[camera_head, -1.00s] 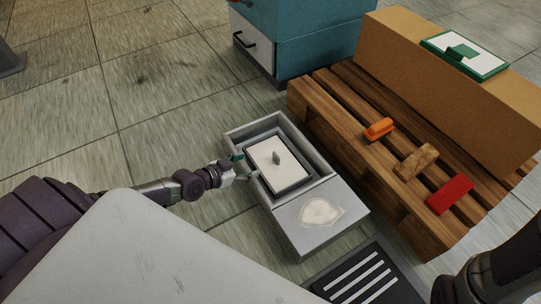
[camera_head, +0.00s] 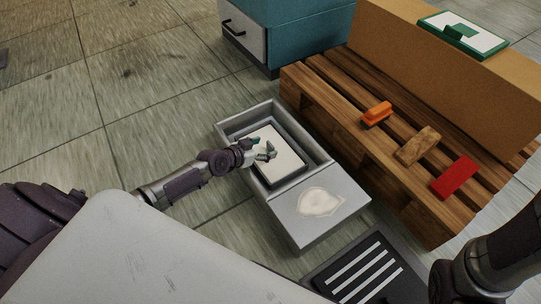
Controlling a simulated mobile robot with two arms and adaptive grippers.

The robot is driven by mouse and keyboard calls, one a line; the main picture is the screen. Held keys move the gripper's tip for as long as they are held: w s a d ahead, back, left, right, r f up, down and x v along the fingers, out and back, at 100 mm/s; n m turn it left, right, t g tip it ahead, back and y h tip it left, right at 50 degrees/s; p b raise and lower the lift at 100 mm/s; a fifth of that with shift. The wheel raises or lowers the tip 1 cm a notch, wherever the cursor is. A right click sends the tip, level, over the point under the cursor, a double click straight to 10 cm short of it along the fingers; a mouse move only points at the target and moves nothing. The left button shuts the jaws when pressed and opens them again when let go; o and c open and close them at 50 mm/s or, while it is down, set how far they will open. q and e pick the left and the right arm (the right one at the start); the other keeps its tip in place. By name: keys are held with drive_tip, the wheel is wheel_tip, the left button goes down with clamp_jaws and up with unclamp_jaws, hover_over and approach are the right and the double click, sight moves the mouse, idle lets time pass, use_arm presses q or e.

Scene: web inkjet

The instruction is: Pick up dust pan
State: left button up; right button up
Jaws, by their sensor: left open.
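A flat white panel with a dark border (camera_head: 283,165), perhaps the dust pan, lies inside an open grey box (camera_head: 227,126) on the floor. My left gripper (camera_head: 266,152) is open over the middle of this panel, around or just above its small upright handle. The fingers largely hide the handle, and I cannot tell whether they touch it. A similar white panel with a green border and green handle (camera_head: 484,37) lies on top of the cardboard box. My right gripper is out of view; only part of my right arm shows at lower right.
A wooden pallet (camera_head: 345,125) right of the grey box holds an orange block (camera_head: 377,113), a brown block (camera_head: 417,146), a red block (camera_head: 455,177) and the cardboard box (camera_head: 420,70). A teal cabinet (camera_head: 300,40) stands behind. The tiled floor at left is clear.

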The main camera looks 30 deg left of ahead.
use_arm(q)
drive_tip(key=shift+b+x, duration=0.35)
drive_tip(key=shift+x, duration=0.7)
drive_tip(key=shift+c, duration=0.2)
clamp_jaws()
